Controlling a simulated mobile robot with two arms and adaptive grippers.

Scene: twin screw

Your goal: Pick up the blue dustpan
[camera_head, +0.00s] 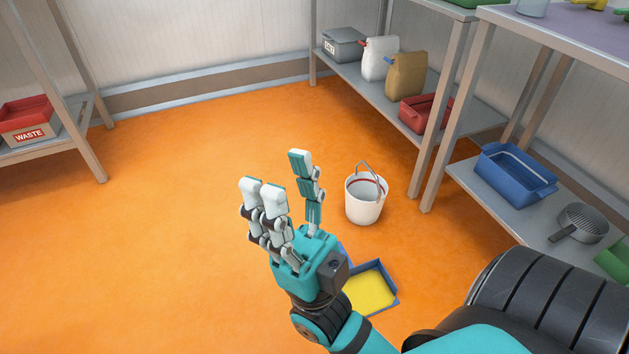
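A blue tray-like thing with a yellow inside, which looks like the blue dustpan (391,303), lies on the orange floor at the lower middle. My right wrist and hand hide its left part, and I cannot see a handle. My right gripper (281,174) is open and empty, with its fingers extended and spread. It is raised in front of the dustpan in the picture, its fingertips pointing up and away from it. My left gripper is not in view.
A white bucket (363,203) stands on the floor just behind the dustpan. At the right, metal shelves hold a blue bin (515,177), a grey strainer (582,224), a red bin (425,115) and jugs. A waste box (28,122) sits on the left shelf. The left floor is clear.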

